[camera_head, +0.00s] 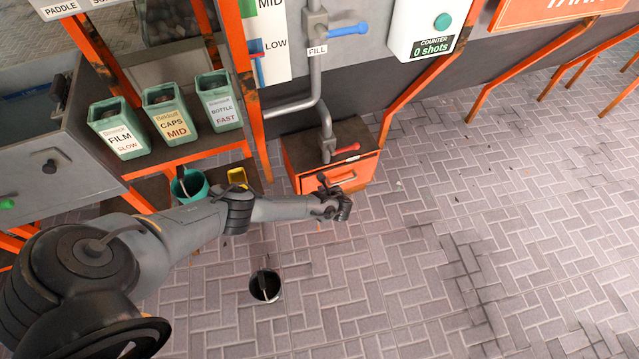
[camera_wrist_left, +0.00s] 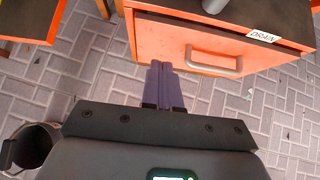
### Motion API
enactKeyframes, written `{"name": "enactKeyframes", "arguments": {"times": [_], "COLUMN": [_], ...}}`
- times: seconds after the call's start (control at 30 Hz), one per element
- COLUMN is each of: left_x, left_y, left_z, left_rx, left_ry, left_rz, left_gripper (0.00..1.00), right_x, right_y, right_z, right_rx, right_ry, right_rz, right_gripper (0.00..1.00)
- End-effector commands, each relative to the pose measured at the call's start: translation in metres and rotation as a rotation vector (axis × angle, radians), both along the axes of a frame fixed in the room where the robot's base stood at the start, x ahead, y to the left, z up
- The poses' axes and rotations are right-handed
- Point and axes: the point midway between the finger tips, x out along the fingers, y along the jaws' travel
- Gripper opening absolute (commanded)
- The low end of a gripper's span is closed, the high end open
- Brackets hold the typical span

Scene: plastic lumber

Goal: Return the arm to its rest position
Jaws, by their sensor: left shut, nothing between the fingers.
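My left arm comes in from the left in the head view and stretches across the front of the orange cabinet. My left gripper (camera_head: 343,207) is at its end, in front of the orange drawer box (camera_head: 333,166). In the left wrist view the two fingers of my left gripper (camera_wrist_left: 163,84) lie together, shut and empty. Ahead of them is the drawer front (camera_wrist_left: 165,45) with its grey handle (camera_wrist_left: 213,66). The fingertips appear just below the drawer front; I cannot tell whether they touch it. My right gripper is not in view.
Three green bins labelled FILM (camera_head: 117,127), CAPS (camera_head: 170,112) and BOTTLE (camera_head: 219,101) stand on the orange frame. A teal bucket (camera_head: 190,186) sits below them. A dark cup-shaped thing (camera_head: 265,286) stands on the floor. The paved floor (camera_head: 500,220) to the right is clear.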

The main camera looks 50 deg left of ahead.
Motion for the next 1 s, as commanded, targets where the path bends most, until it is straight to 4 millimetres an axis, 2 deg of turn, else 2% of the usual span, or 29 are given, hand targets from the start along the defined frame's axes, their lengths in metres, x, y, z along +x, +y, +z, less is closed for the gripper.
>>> {"name": "enactKeyframes", "arguments": {"times": [0.03, 0.2, 0.37, 0.47, 0.57, 0.67, 0.73, 0.87, 0.9, 0.97, 1.0], "left_x": [-0.002, -0.007, -0.011, -0.024, -0.053, -0.100, -0.139, -0.210, -0.229, -0.255, -0.270], "left_y": [-0.006, -0.020, -0.024, -0.025, -0.031, -0.043, -0.064, -0.133, -0.156, -0.193, -0.216], "left_z": [0.010, 0.019, 0.021, 0.016, 0.002, -0.016, -0.028, -0.034, -0.030, -0.018, -0.007], "left_rx": [-0.001, 0.000, 0.000, -0.001, -0.006, -0.031, -0.079, -0.233, -0.286, -0.374, -0.434], "left_ry": [0.001, 0.002, 0.005, 0.026, 0.071, 0.140, 0.188, 0.251, 0.264, 0.272, 0.270], "left_rz": [-0.002, -0.003, -0.001, -0.002, -0.004, 0.003, 0.011, 0.031, 0.044, 0.073, 0.103], "left_gripper": [0.00, 0.00, 0.00, 0.00, 0.00, 0.00, 0.00, 0.00, 0.00, 0.00, 0.00], "right_x": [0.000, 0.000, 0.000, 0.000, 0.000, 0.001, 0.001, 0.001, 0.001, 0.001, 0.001], "right_y": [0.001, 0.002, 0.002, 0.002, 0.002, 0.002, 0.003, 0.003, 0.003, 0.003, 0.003], "right_z": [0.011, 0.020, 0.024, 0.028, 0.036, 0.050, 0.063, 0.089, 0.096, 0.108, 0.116], "right_rx": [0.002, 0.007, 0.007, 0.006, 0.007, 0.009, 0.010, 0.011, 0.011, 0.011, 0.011], "right_ry": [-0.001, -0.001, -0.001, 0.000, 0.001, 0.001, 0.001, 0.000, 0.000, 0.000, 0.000], "right_rz": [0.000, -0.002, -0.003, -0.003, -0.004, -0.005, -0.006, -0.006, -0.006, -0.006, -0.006], "right_gripper": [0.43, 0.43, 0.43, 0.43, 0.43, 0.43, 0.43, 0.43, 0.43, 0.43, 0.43]}}
